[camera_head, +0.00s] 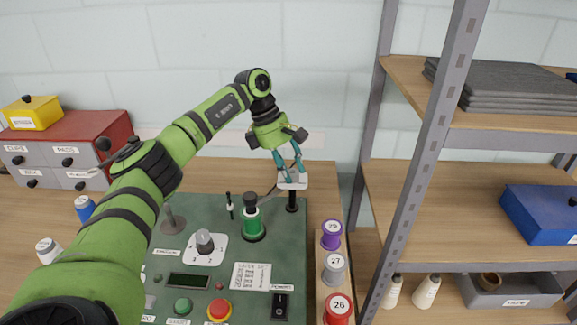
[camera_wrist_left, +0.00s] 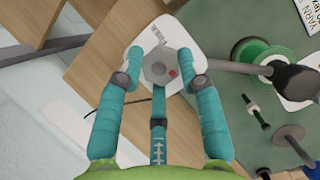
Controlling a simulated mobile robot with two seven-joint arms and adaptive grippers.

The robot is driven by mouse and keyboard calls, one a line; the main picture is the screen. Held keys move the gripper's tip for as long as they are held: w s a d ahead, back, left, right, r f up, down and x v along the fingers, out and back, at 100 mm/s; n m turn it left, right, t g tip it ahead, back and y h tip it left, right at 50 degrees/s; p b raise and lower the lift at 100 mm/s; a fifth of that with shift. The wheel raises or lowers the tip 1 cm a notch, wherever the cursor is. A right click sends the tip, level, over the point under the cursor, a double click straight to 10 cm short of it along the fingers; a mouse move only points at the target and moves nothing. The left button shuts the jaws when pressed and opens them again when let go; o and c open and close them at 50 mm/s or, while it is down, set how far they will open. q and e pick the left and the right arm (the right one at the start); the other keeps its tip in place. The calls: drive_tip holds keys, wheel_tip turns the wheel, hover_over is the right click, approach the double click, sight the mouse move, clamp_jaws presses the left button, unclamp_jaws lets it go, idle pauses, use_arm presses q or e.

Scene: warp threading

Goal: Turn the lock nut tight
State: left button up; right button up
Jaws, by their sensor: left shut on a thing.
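The lock nut (camera_wrist_left: 158,68) is a grey hexagonal piece with a red dot on its right side. My left gripper (camera_head: 289,172) reaches down to the plate from above. In the left wrist view its teal fingers (camera_wrist_left: 162,62) lie on both sides of the nut, shut on it. In the head view the nut is hidden by the fingers. My right gripper is not in view.
Numbered spools (camera_head: 333,268) line the panel's right side. A shelf rack (camera_head: 415,170) rises at the right. A red drawer box (camera_head: 75,150) is at the left.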

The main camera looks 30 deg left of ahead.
use_arm(q)
drive_tip(key=shift+d, duration=0.2)
drive_tip(key=o, duration=0.8)
drive_tip(key=shift+o, duration=1.4)
drive_tip(key=shift+d, duration=0.15)
drive_tip(key=shift+a+r, duration=0.4)
drive_tip(key=shift+r, duration=0.1)
drive_tip(key=v, duration=1.1)
drive_tip(key=shift+d, duration=0.25)
drive_tip(key=shift+s+r, duration=0.1)
